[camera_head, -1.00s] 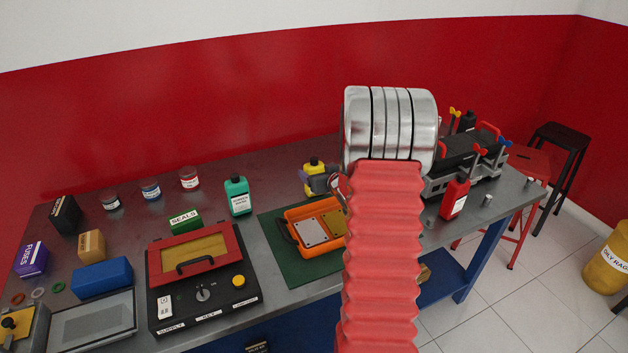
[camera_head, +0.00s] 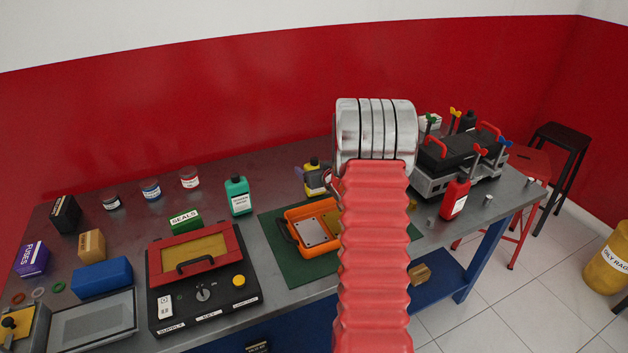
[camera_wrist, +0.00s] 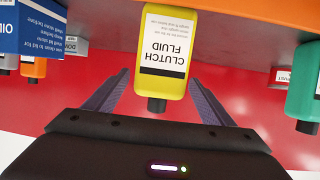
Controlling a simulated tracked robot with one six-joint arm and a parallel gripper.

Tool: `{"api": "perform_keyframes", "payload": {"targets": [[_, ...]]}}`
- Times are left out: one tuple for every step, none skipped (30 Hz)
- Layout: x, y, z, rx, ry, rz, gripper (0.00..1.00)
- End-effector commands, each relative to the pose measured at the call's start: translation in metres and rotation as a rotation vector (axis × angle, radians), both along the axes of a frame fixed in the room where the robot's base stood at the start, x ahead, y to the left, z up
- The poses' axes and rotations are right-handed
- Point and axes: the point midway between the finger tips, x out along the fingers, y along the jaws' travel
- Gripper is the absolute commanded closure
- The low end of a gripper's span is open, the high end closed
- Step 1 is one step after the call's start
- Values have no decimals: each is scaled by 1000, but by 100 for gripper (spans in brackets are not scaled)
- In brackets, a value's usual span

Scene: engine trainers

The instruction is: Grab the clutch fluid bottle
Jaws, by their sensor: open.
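The clutch fluid bottle is yellow with a black cap and a white and black label. It shows upside down in the wrist view (camera_wrist: 165,38) and partly covered by my gripper in the head view (camera_head: 312,166). My gripper (camera_wrist: 158,78) is open, with one finger on each side of the bottle's cap end in the wrist view. I cannot tell whether either finger touches the bottle. In the head view my red-sleeved arm hides most of the gripper.
A teal bottle (camera_head: 238,196) stands left of the clutch fluid bottle. An open orange case (camera_head: 296,214) lies on a green mat (camera_head: 272,236) in front. A blue box (camera_wrist: 32,30) shows at the wrist view's left. A red bottle (camera_head: 454,198) stands right of my arm.

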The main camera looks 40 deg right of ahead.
Motion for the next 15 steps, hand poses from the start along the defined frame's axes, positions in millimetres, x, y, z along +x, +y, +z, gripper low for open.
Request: {"api": "perform_keyframes", "payload": {"targets": [[0,0,0,0,0,0,23],[0,0,0,0,0,0,23],[0,0,0,0,0,0,23],[0,0,0,0,0,0,23],[0,0,0,0,0,0,23],[0,0,0,0,0,0,23],[0,0,0,0,0,0,23],[0,0,0,0,0,-1,23],[0,0,0,0,0,-1,26],[0,0,0,0,0,-1,28],[-1,0,0,0,0,-1,30],[-1,0,0,0,0,-1,33],[-1,0,0,0,0,-1,35],[-1,0,0,0,0,-1,38],[-1,0,0,0,0,-1,40]]}}
